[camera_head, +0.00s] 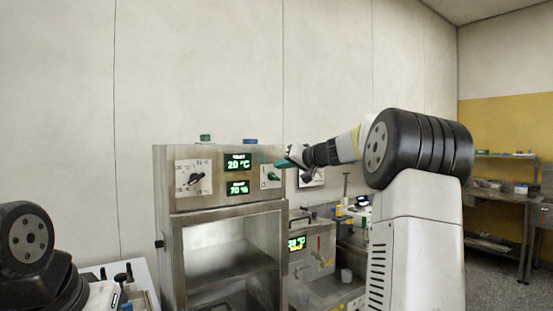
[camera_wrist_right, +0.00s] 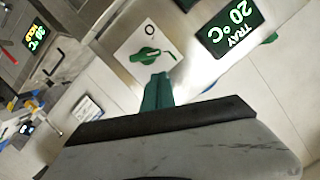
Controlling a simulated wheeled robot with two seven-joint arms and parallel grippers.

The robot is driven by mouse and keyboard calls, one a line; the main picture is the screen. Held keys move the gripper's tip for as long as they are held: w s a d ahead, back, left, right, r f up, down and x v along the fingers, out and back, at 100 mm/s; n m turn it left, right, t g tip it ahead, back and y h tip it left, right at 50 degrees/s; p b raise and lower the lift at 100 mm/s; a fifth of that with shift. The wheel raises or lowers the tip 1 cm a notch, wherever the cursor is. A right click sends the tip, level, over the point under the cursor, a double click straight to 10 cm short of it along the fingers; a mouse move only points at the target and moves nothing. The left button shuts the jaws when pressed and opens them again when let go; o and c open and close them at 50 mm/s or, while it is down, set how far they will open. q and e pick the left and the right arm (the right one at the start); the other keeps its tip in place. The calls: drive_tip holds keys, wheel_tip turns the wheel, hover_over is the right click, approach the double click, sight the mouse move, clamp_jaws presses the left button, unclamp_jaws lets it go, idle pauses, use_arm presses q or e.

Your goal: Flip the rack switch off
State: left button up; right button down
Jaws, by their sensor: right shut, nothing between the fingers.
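The rack switch is a green rotary knob (camera_wrist_right: 146,56) on a pale square plate with an "O" mark. It also shows in the head view as a small green knob (camera_head: 273,176) at the right of the steel cabinet's upper panel. My right gripper (camera_head: 286,163) is at the front of that panel, beside the switch plate. In the right wrist view its green fingertips (camera_wrist_right: 158,91) are together and empty, just below the knob. Whether they touch it I cannot tell. My left gripper is out of view; only part of the left arm shows at lower left.
The steel cabinet (camera_head: 163,230) has a dial (camera_head: 195,179) and two lit displays, 20 °C (camera_head: 238,162) and 70 % (camera_head: 237,187). Below is an open-looking chamber. Another steel machine (camera_head: 318,262) with a lit display stands to its right. Shelves (camera_head: 505,155) stand far right.

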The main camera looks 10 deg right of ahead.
drive_tip(key=shift+s+a+f, duration=0.15)
drive_tip(key=shift+a+f, duration=0.3)
drive_tip(key=shift+f, duration=0.3)
